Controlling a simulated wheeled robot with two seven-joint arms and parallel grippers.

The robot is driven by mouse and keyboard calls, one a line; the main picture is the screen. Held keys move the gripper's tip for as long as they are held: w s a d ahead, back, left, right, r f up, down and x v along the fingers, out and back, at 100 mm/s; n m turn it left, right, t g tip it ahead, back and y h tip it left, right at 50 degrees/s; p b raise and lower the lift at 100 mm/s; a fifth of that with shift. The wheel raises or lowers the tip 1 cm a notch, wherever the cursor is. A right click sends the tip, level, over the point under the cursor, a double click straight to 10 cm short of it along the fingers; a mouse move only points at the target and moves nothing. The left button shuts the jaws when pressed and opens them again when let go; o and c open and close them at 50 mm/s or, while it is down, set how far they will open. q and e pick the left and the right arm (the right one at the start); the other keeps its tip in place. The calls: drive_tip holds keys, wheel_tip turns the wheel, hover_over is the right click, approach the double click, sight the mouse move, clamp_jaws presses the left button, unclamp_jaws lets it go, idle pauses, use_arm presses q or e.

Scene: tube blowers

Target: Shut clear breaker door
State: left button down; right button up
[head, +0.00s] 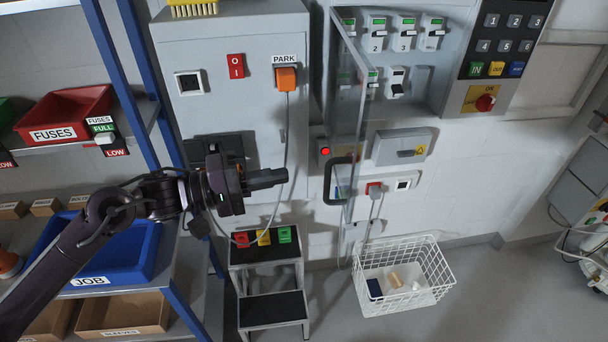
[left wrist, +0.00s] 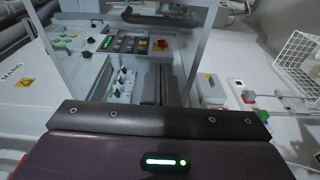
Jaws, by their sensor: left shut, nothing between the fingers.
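The clear breaker door (head: 350,120) stands open in the head view, swung out from the left side of the grey breaker cabinet (head: 445,85). Its dark handle (head: 330,182) is at the lower part of the door. Several breakers (head: 404,34) with green marks show in the open cabinet. My left gripper (head: 283,177) is shut and empty, pointing right, left of the handle and apart from it in the picture. My right gripper is in neither view.
A white wire basket (head: 425,290) stands on the floor below the cabinet. A step stool (head: 270,310) stands below my left gripper. A grey cable (head: 288,140) hangs from the orange PARK plug (head: 286,79). Shelves with a blue JOB bin (head: 140,262) are at left.

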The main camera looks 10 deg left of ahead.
use_arm(q)
drive_tip(key=d, duration=0.2)
drive_tip(key=d+p, duration=0.1)
drive_tip(key=d, duration=0.1)
drive_tip(key=d+p, duration=0.1)
drive_tip(key=shift+s+d, duration=0.35)
drive_tip(key=shift+d, duration=0.05)
drive_tip(key=shift+w+f, duration=0.1)
drive_tip(key=shift+d, duration=0.1)
